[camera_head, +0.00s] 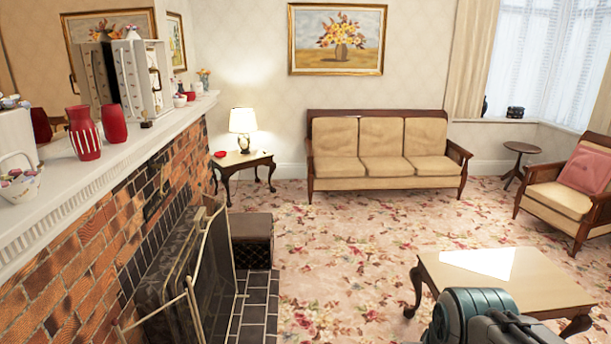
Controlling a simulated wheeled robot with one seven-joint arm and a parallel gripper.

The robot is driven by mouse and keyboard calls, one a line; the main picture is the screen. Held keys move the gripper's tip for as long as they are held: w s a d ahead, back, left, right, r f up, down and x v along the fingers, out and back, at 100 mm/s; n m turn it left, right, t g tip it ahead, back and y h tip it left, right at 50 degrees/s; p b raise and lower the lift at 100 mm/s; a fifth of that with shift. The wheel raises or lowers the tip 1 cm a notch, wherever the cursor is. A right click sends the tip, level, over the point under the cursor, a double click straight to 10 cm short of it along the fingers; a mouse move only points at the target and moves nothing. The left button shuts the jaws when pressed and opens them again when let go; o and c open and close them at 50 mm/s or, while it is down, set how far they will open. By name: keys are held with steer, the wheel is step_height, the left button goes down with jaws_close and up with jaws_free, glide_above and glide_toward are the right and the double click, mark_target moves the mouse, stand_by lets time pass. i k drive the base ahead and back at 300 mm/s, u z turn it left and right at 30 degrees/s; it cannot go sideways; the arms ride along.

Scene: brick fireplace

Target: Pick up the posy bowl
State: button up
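A small white basket-shaped bowl with a looped handle and coloured flowers (21,184) stands on the white mantelpiece at the left edge of the picture. It looks like the posy bowl. Part of my arm shows at the bottom right, above the near edge of the low table. My gripper's fingers are not in view, and nothing of mine is near the mantelpiece.
A striped red vase (84,134) and a plain red vase (113,124) stand right of the bowl on the mantelpiece (160,135). A fire screen (212,265) stands before the brick fireplace. A low table (510,278) is at right; the carpet between is clear.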

mark_target(178, 101)
steer(key=z, duration=0.1)
steer(key=i, duration=3.25)
steer(key=u, duration=0.6)
steer(key=i, duration=1.4)
steer(key=u, duration=0.85)
